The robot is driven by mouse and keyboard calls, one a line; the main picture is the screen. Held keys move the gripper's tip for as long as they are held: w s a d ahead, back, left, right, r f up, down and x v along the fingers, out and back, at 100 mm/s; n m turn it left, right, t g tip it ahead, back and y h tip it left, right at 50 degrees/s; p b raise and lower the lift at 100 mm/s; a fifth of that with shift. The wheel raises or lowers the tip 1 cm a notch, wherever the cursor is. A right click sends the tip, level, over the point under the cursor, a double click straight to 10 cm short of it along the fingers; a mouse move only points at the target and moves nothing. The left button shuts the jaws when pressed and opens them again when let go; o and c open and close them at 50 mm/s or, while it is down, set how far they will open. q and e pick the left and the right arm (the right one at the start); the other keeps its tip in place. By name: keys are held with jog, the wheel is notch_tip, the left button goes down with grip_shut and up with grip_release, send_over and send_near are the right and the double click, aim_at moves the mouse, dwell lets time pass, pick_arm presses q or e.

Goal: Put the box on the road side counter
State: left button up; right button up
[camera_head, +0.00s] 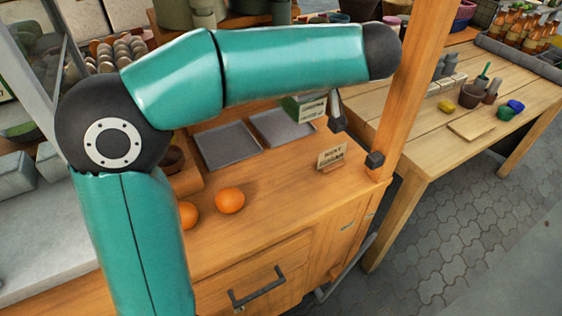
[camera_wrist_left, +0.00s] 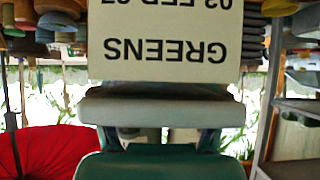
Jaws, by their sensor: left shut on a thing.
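The box (camera_head: 300,107) is pale with a green side and a small label, and it shows just below my left arm in the head view. In the left wrist view the box (camera_wrist_left: 165,68) fills the top middle, its pale face printed GREENS and a date, upside down. My left gripper (camera_head: 338,112) is mostly hidden behind its own arm; a dark part of it shows beside the box, and it is shut on the box. The wooden counter (camera_head: 285,185) lies below, with a small sign (camera_head: 331,156) near its right edge. My right gripper is not in view.
Two grey trays (camera_head: 228,145) lie behind two oranges (camera_head: 230,200) on the counter. A wooden post (camera_head: 412,85) rises at its right edge. Beyond it a second wooden table (camera_head: 440,140) holds small pots and a board. The counter's front middle is clear.

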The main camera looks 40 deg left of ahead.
pick_arm(q)
jog(key=shift+f+b, duration=0.6)
jog(key=shift+f, duration=8.65)
jog(key=shift+f, duration=0.1)
jog(key=o, duration=1.8)
jog(key=shift+c, duration=0.2)
jog(key=shift+d, duration=0.1)
jog(key=v, duration=1.2)
jog(key=shift+b, duration=0.4)
jog(key=shift+s, duration=0.1)
